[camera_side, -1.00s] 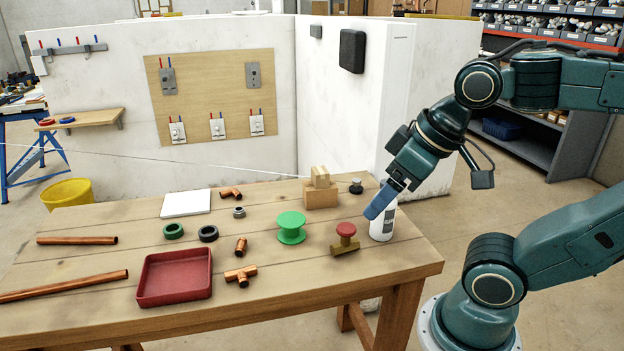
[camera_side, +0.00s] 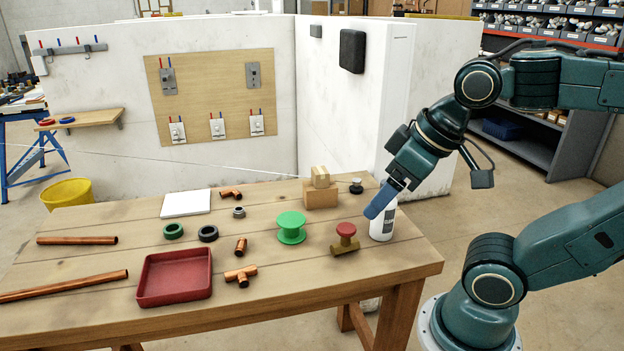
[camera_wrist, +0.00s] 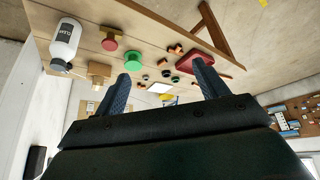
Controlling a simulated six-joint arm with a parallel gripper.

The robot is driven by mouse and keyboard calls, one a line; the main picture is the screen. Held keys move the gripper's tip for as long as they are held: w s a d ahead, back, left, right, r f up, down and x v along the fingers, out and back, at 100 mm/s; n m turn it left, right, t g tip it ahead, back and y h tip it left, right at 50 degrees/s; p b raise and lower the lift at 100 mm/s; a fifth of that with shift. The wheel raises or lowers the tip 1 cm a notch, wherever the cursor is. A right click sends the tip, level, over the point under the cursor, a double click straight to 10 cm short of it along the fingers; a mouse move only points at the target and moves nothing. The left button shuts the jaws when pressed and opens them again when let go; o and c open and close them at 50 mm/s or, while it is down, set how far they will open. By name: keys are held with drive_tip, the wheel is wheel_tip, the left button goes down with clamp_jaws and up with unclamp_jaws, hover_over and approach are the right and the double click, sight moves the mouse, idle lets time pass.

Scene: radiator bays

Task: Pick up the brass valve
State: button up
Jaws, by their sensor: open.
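The brass valve (camera_side: 345,246) with its round red handle lies on the wooden table (camera_side: 100,225) near the right end. In the wrist view the red handle (camera_wrist: 110,44) shows at the upper left, beyond the fingers. My gripper (camera_side: 378,205) is above the table's right end, up and to the right of the valve and apart from it. In the wrist view my gripper (camera_wrist: 164,88) has its two blue fingers spread wide, with nothing held between them.
A white bottle (camera_side: 383,222) stands right beside my gripper. A green spool (camera_side: 291,228) stands left of the valve. A red tray (camera_side: 175,278) and copper fittings (camera_side: 240,276) lie further left.

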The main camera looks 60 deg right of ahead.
idle(0.3)
drive_tip(key=m+g, duration=0.6)
drive_tip(key=m, duration=1.2)
hover_over(348, 228)
wheel_tip(348, 228, down, 12)
drive_tip(key=shift+f, duration=0.2)
drive_tip(key=shift+f, duration=4.3)
